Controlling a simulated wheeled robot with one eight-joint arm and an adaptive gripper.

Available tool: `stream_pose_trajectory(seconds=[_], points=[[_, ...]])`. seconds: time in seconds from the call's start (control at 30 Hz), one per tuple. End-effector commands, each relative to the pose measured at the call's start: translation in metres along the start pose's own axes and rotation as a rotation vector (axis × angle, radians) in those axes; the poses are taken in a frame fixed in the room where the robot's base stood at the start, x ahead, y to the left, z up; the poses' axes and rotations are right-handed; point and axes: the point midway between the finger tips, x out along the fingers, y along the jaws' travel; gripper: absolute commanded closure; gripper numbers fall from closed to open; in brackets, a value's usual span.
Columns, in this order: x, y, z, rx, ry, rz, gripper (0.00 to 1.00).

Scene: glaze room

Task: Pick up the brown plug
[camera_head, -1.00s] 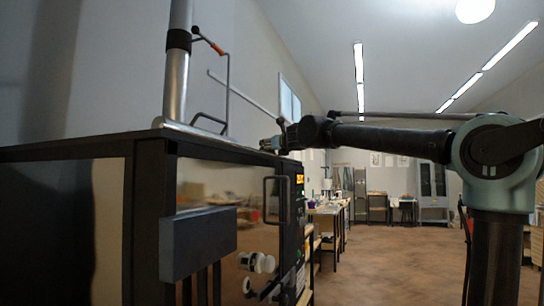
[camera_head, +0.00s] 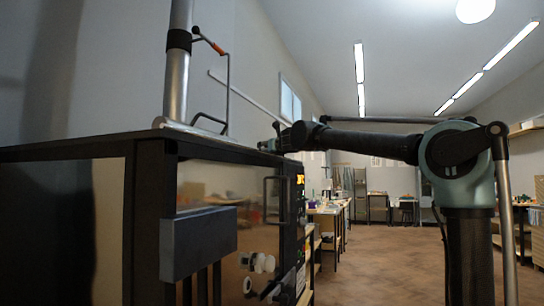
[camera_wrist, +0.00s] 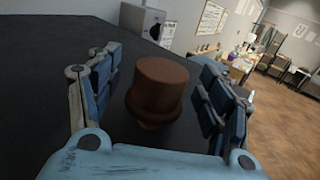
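The brown plug (camera_wrist: 159,88) shows in the wrist view, a round, flat-topped piece with a narrower lower part, upright on the dark top surface (camera_wrist: 40,60). My gripper (camera_wrist: 160,92) is open, with one blue-padded finger on each side of the plug. There is a visible gap between the plug and each finger. In the head view my gripper (camera_head: 270,142) is small, at the top edge of the dark kiln-like cabinet (camera_head: 150,146). The plug cannot be made out in the head view.
A metal pipe (camera_head: 177,85) and a bent rod handle (camera_head: 227,90) rise from the cabinet top at the left. A grey box (camera_wrist: 142,22) stands beyond the plug in the wrist view. Open tiled floor (camera_head: 385,265) and workbenches (camera_head: 328,212) lie to the right.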

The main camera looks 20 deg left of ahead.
Motion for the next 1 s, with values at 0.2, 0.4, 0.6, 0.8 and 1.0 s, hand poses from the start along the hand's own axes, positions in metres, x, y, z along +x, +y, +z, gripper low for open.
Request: stream_pose_trajectory(seconds=[0.2,0.4,0.6,0.8,1.0], points=[[0.000,0.000,0.000,0.000,0.000,0.000,0.77],[0.000,0.000,0.000,0.000,0.000,0.000,0.77],[0.000,0.000,0.006,0.000,0.000,0.000,0.78],[0.000,0.000,0.033,0.000,0.000,0.000,0.78],[0.000,0.000,0.068,0.000,0.000,0.000,0.78]])
